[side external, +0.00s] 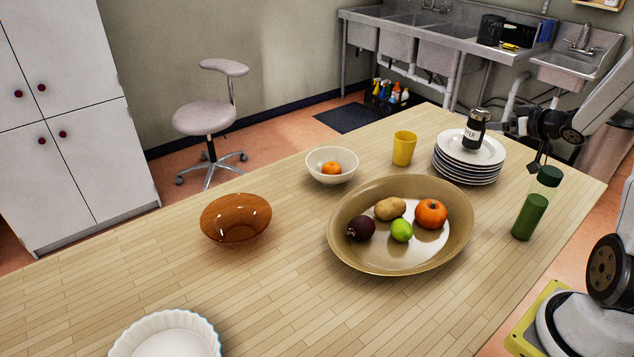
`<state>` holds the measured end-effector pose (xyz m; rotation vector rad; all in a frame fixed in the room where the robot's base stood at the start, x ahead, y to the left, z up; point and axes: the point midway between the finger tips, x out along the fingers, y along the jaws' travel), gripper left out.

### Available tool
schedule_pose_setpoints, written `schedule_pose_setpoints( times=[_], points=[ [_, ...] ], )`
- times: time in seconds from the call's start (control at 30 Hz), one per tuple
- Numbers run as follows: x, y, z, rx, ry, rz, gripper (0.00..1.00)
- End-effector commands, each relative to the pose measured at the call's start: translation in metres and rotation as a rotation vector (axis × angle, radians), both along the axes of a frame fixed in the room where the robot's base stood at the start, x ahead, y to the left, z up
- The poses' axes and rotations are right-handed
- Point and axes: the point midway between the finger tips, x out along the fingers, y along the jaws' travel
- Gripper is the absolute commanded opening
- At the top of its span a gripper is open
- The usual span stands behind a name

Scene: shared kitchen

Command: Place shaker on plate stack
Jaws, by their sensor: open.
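A dark shaker (474,130) with a pale label and a grey cap appears to stand upright on the top plate of the white plate stack (453,166). The stack holds several plates and sits near the far right part of the table. My gripper (521,142) is open and empty, just right of the shaker and above the stack's right side. A gap seems to show between its fingers and the shaker, though this one angle leaves the exact distance unclear.
A green bottle (531,214) stands close below my gripper. A yellow cup (404,148) stands left of the stack. A large tan bowl (343,240) holds fruit and vegetables. A white bowl (319,167), amber bowl (235,219) and fluted dish (125,345) stand further left.

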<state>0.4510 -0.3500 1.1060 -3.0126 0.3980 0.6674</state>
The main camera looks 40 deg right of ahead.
Motion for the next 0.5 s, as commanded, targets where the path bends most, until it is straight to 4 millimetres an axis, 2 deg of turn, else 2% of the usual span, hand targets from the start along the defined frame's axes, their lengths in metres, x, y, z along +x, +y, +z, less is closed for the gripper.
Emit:
schedule_pose_setpoints(
  times=[0.17,0.3,0.5],
  points=[
    [0.025,0.037,-0.005,-0.014,0.076,-0.014,1.0],
    [0.038,0.076,-0.013,-0.015,0.165,-0.024,1.0],
    [0.042,0.14,-0.028,0.002,0.316,-0.015,1.0]
  ],
)
